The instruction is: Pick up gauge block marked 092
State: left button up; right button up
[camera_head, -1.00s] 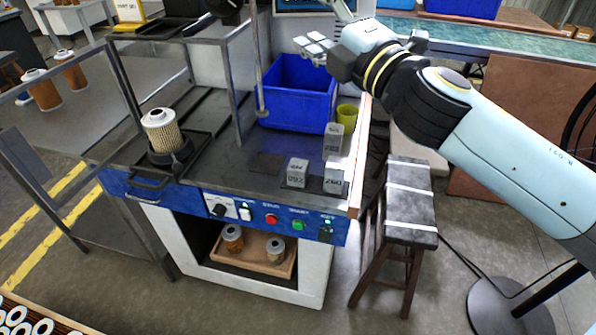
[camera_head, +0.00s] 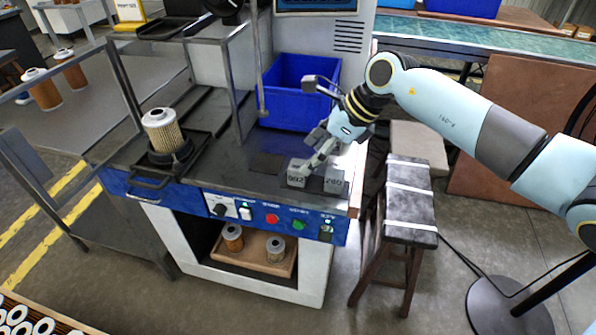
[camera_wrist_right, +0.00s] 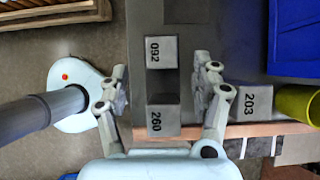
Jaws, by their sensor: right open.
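My right gripper (camera_head: 318,150) is open and empty, low over the blocks. In the wrist view its fingers (camera_wrist_right: 162,82) stand on either side of the pair. My left gripper is not in view.
A block marked 203 (camera_wrist_right: 250,103) and a yellow cup (camera_wrist_right: 299,102) stand outside the right-hand finger. A blue bin (camera_head: 300,78) is behind on the bench. A filter cartridge (camera_head: 161,130) stands at left. A stool (camera_head: 411,205) is beside the bench.

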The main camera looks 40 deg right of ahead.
aim_at(302, 165)
jog(key=x, duration=0.5)
jog(key=shift+w+f+p, duration=0.15)
jog(key=shift+f+p, duration=0.05)
jog(key=shift+p, duration=0.2)
grip_shut()
